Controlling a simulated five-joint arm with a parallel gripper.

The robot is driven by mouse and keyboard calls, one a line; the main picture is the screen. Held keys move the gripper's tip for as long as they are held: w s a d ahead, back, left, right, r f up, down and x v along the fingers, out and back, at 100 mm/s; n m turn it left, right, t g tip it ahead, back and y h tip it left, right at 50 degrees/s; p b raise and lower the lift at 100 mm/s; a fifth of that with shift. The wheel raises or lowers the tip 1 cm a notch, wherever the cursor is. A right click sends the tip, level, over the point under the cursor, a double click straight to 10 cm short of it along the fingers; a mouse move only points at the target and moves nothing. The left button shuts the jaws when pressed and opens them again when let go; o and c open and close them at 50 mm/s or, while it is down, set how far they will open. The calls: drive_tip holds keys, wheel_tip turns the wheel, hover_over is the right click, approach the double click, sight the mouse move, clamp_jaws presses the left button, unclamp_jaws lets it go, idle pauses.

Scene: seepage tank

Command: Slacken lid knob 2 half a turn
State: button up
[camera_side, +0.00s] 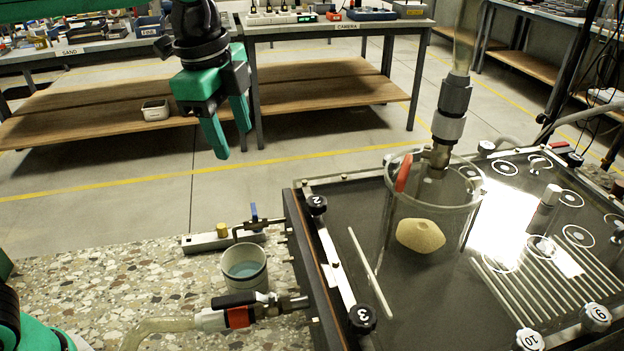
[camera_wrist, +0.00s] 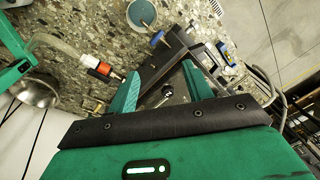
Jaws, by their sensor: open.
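Lid knob 2 (camera_side: 316,204) is a black knob with a white "2" at the far left corner of the tank lid (camera_side: 425,290). It is fully visible in the side view and nothing touches it. My gripper (camera_side: 232,142) hangs up and to the left of knob 2, clearly apart from it, with its two green fingers pointing down. It is open and empty. In the wrist view the green fingers (camera_wrist: 160,72) are spread; a small dark, shiny round part (camera_wrist: 167,91) shows between them, too small to identify.
A clear cylinder (camera_side: 462,222) with a sand heap (camera_side: 420,235) stands on the lid. Left of the tank are a cup (camera_side: 245,270), a blue-handled valve (camera_side: 254,215) and a red-banded hose coupling (camera_side: 238,317).

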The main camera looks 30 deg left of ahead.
sight(317, 200)
drive_tip(key=w+d+m, duration=0.1)
drive_tip(key=d+m, duration=0.1)
drive_tip(key=d, duration=0.1)
drive_tip(key=w+d+m+g, duration=0.1)
drive_tip(key=d+m, duration=0.1)
drive_tip(key=d, duration=0.2)
drive_tip(key=w+d+f+m, duration=0.1)
drive_tip(key=d+m, duration=0.2)
drive_tip(key=d, duration=0.1)
drive_tip(key=shift+w+g+y, duration=0.2)
drive_tip(key=shift+g+y, duration=0.1)
drive_tip(key=shift+d+f+m, duration=0.1)
drive_tip(key=shift+d+m, duration=0.5)
drive_tip(key=shift+d, duration=0.05)
drive_tip(key=shift+f, duration=0.15)
drive_tip(key=shift+w+f, duration=0.1)
drive_tip(key=shift+f, duration=3.65)
drive_tip(key=c, duration=1)
